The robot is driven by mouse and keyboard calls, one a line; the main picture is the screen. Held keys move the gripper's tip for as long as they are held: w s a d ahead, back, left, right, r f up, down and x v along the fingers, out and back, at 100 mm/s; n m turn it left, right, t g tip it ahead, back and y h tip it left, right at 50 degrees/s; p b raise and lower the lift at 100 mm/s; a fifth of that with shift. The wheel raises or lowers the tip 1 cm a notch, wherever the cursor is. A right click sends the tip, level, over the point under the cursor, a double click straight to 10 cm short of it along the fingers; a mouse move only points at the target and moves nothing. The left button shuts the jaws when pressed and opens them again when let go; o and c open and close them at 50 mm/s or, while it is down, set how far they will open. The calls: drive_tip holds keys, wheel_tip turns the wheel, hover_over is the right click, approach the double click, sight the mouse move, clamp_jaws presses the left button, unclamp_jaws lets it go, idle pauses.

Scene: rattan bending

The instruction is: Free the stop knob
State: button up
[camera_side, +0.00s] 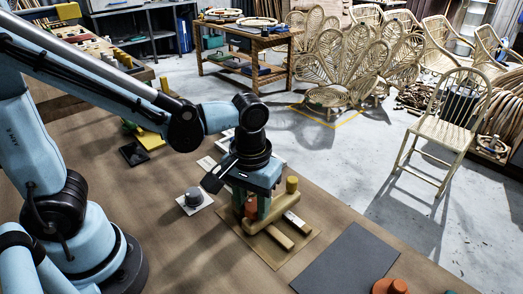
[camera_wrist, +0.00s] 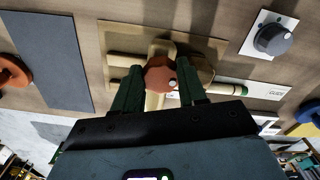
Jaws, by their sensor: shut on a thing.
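The stop knob, a red-orange faceted knob (camera_wrist: 160,74), stands on a tan wooden fixture (camera_wrist: 210,62) on a flat board (camera_wrist: 112,38). In the side view the knob (camera_side: 251,210) shows partly between my fingers, and the fixture (camera_side: 258,222) sits at the table's middle. My gripper (camera_wrist: 160,82) comes down from above with its two green fingers shut on the knob, one on each side. In the side view my gripper (camera_side: 256,208) is low over the fixture and hides part of it. The knob's underside is hidden.
A grey knob on a white plate (camera_side: 193,198) stands left of the fixture. A dark flat mat (camera_side: 350,262) lies to the right, with an orange round thing (camera_side: 390,286) at its front edge.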

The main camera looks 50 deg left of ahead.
sight(252, 206)
drive_tip(key=shift+n, duration=0.3)
idle(0.4)
drive_tip(key=o, duration=1.1)
drive_tip(key=shift+c, duration=0.2)
wheel_tip(252, 206, up, 12)
drive_tip(key=shift+a, duration=0.1)
drive_tip(key=a+f+m+t, duration=0.4)
drive_tip(key=a+t, duration=0.3)
drive_tip(key=a, duration=0.3)
drive_tip(key=shift+w+f+m, duration=0.3)
drive_tip(key=shift+w+f, duration=0.15)
